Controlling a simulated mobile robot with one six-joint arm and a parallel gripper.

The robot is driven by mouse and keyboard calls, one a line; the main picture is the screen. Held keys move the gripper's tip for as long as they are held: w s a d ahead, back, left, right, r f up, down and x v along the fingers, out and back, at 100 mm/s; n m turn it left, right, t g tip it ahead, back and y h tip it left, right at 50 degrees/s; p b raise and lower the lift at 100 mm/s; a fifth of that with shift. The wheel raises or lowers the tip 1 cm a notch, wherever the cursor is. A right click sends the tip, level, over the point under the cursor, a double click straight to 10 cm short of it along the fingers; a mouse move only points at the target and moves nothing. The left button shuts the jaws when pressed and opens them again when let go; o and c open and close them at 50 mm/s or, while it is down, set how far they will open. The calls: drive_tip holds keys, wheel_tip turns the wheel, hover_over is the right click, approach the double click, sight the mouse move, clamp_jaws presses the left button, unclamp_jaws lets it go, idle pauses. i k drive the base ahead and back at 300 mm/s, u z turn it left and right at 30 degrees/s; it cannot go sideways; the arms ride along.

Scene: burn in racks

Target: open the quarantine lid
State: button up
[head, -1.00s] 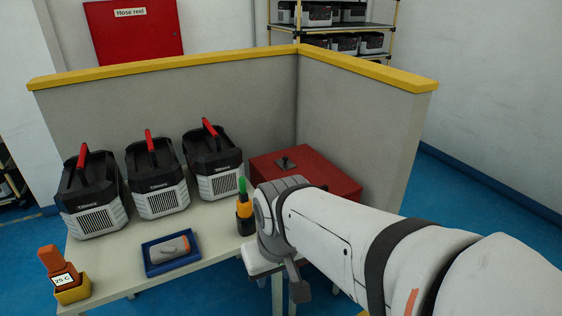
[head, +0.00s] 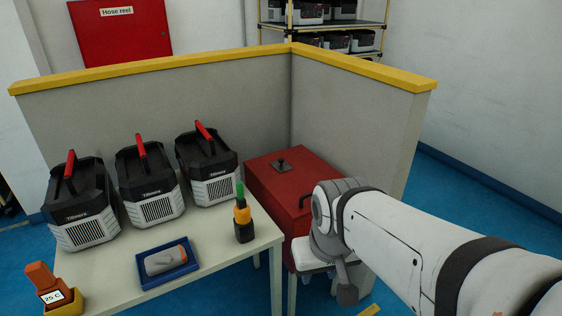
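The red quarantine box stands right of the table, in the corner of the grey partition. Its flat red lid (head: 300,177) lies shut on top, with a dark knob (head: 282,165) toward the back and a dark handle (head: 306,197) near the front right. My wrist is in front of the box's right part and hides some of its front. My gripper (head: 346,290) shows only in part below the wrist, in front of the box and clear of the lid. Its fingertips cannot be made out, nor whether it holds anything.
On the table (head: 215,262) stand several black-and-white units with red handles, such as this one (head: 208,165). A blue tray (head: 166,270) holds a grey device. A green-and-orange tool (head: 243,215) stands at the table's right edge. The partition (head: 360,110) closes off the back and right.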

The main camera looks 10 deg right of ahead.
sight(293, 190)
drive_tip(key=i, duration=0.95)
